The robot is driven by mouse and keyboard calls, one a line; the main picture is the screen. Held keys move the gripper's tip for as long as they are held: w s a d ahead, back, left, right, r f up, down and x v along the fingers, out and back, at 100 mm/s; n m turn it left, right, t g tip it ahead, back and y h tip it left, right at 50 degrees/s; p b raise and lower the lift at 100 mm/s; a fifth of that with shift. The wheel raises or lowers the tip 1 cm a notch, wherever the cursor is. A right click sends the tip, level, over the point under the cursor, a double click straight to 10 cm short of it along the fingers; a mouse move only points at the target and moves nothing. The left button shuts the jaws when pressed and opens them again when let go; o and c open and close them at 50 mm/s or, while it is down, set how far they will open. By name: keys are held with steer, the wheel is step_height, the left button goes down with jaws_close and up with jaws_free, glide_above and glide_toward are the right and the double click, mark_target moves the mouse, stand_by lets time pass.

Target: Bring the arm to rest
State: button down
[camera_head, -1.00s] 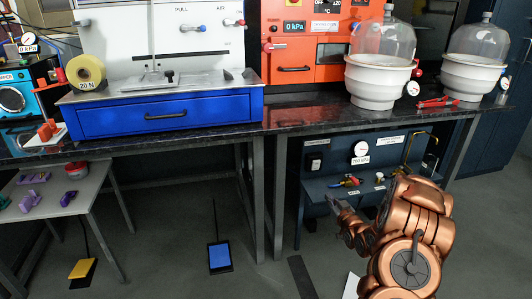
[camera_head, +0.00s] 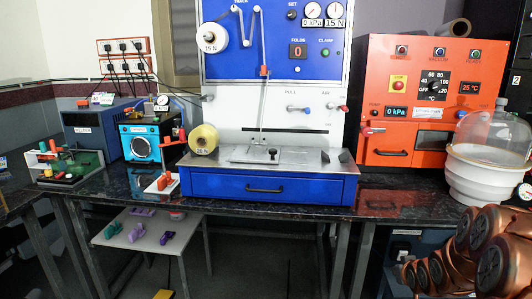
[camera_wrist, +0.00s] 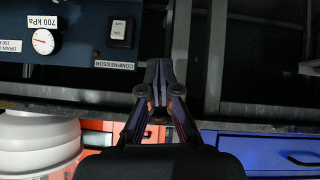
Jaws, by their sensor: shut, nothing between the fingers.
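My copper-coloured arm (camera_head: 480,255) is folded at the lower right of the head view, in front of the dark bench. Its fingers cannot be made out there. In the wrist view my gripper (camera_wrist: 158,68) is shut and empty, its dark fingertips together. The wrist picture is upside down. The fingers appear in front of the bench's front edge and the dark space below it, and no contact shows.
The black bench (camera_head: 115,185) carries a blue-and-white machine with a blue drawer (camera_head: 270,190), an orange oven (camera_head: 395,60) and a white vessel with a clear dome (camera_head: 480,175). The compressor panel (camera_wrist: 75,45) is near the gripper. A low grey table (camera_head: 120,235) stands left.

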steer(key=s+a+r+g+p, duration=0.3)
steer(key=s+a+r+p, duration=0.3)
steer(key=s+r, duration=0.4)
steer(key=s+a+r+g+y+p, duration=0.1)
steer(key=s+a+r+g+p, duration=0.3)
steer(key=s, duration=1.4)
steer(key=s+a+r+g+p, duration=0.4)
steer(key=s+a+r+p, duration=0.4)
steer(key=s+a+r, duration=0.4)
steer(key=s+r, duration=0.3)
steer(key=r, duration=0.1)
steer(key=shift+r+y, duration=0.15)
steer(key=shift+y, duration=0.25)
steer(key=shift+s+a, duration=0.1)
